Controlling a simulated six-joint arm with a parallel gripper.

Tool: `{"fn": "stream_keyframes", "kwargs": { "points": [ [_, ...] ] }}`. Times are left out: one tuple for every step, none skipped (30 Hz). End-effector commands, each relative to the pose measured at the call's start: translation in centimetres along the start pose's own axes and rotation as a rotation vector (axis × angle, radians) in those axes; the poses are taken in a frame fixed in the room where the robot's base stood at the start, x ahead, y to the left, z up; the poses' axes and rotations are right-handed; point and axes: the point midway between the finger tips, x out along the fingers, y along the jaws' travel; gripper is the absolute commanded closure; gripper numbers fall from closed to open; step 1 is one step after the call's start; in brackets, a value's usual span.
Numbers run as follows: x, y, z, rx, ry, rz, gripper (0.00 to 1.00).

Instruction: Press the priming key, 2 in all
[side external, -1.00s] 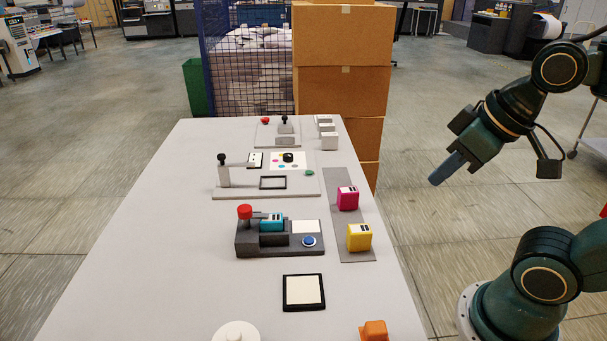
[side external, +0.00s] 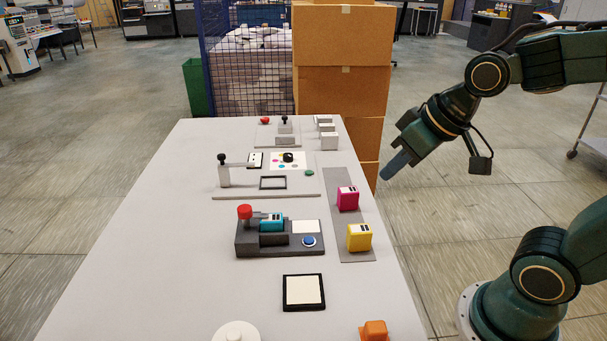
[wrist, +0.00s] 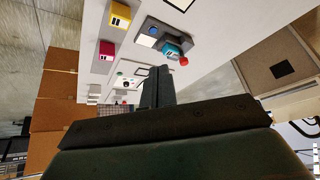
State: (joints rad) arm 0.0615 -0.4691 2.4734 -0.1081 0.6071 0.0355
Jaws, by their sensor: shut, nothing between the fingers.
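A dark grey station (side external: 280,248) stands mid-table with a round blue button (side external: 309,241) at its front right corner. It also holds a teal cartridge (side external: 271,222), a red-topped post (side external: 245,212) and a white plate. No label shows which part is the priming key.
Magenta (side external: 347,198) and yellow (side external: 359,237) cartridges stand on a grey strip near the table's right edge. Behind are a plate with a lever post (side external: 223,171) and several white blocks. A framed white pad (side external: 303,291) and orange block (side external: 374,331) are in front. Tall cartons (side external: 343,90) stand beyond.

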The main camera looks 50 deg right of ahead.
Motion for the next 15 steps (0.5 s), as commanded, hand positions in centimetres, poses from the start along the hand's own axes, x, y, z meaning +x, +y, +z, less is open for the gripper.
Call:
{"fn": "stream_keyframes", "kwargs": {
  "points": [
    [0.8, 0.0, -0.5, 0.008, -0.001, -0.007, 1.00],
    [1.2, 0.0, -0.8, 0.011, 0.001, -0.012, 1.00],
    [1.8, -0.1, -1.1, 0.015, 0.004, -0.019, 1.00],
    [2.2, -0.1, -1.5, 0.019, 0.008, -0.024, 1.00],
    [2.7, -0.1, -1.7, 0.023, 0.010, -0.029, 1.00],
    [3.2, -0.1, -2.1, 0.029, 0.013, -0.037, 1.00],
    [3.6, -0.1, -2.4, 0.034, 0.017, -0.042, 1.00],
    [4.1, -0.1, -2.6, 0.039, 0.019, -0.047, 1.00],
    [4.7, -0.1, -2.9, 0.047, 0.023, -0.054, 1.00],
    [5.1, -0.2, -3.2, 0.052, 0.026, -0.060, 1.00],
    [5.6, -0.2, -3.4, 0.058, 0.028, -0.066, 1.00],
    [6.2, -0.2, -3.7, 0.066, 0.032, -0.073, 1.00],
    [6.6, -0.2, -3.9, 0.072, 0.035, -0.079, 1.00],
    [7.1, -0.2, -4.1, 0.079, 0.038, -0.085, 1.00],
    [7.7, -0.2, -4.4, 0.088, 0.042, -0.092, 1.00]
  ]
}}
